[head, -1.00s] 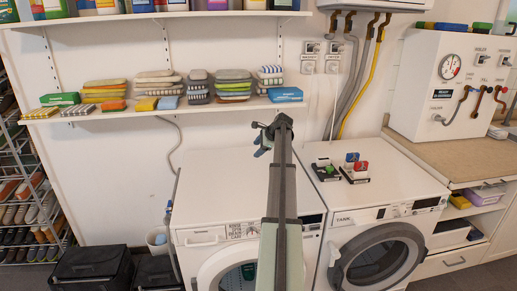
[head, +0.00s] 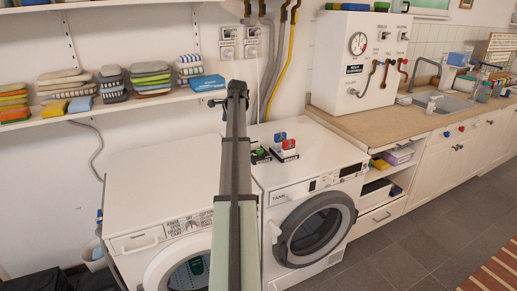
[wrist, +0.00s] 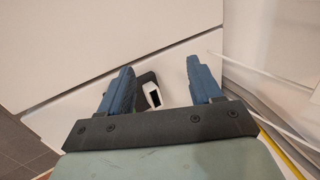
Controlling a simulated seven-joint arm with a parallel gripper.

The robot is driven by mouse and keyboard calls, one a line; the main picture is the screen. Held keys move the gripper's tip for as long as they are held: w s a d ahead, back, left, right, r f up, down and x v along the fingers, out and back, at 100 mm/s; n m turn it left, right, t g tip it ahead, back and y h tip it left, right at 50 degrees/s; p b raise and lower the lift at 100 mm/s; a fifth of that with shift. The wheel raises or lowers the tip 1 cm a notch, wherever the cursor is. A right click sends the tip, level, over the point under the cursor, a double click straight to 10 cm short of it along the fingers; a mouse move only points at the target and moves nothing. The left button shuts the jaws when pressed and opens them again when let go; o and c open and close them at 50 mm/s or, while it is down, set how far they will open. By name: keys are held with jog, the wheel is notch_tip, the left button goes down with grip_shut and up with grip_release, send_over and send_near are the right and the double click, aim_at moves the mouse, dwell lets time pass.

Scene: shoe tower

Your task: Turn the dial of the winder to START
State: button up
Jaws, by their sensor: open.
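I cannot make out a thing marked as the winder, nor a dial marked START. The left washing machine (head: 160,195) has a round knob (head: 192,225) beside printed labels. The right machine, lettered TANK (head: 305,150), carries small black switch blocks with red, blue and green parts (head: 280,146) on top. My gripper (wrist: 160,68) is open in the wrist view, its two blue fingers apart. A small black and white piece (wrist: 152,92) shows between them; I cannot tell what it is. In the head view my arm hides part of both machines.
A white box with a gauge (head: 358,43) stands on the wooden counter (head: 370,120) at the right. A shelf of folded cloths (head: 150,80) runs along the wall at left. Hoses (head: 270,75) hang down behind the machines.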

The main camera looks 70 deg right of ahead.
aim_at(260, 149)
jog(key=s+n+g, duration=0.6)
jog(key=s, duration=0.5)
jog(key=shift+h, duration=0.3)
jog(key=x, duration=1.4)
jog(key=shift+w+d+r, duration=0.1)
jog(key=shift+w, duration=0.05)
jog(key=shift+c, duration=0.3)
jog(key=c, duration=1)
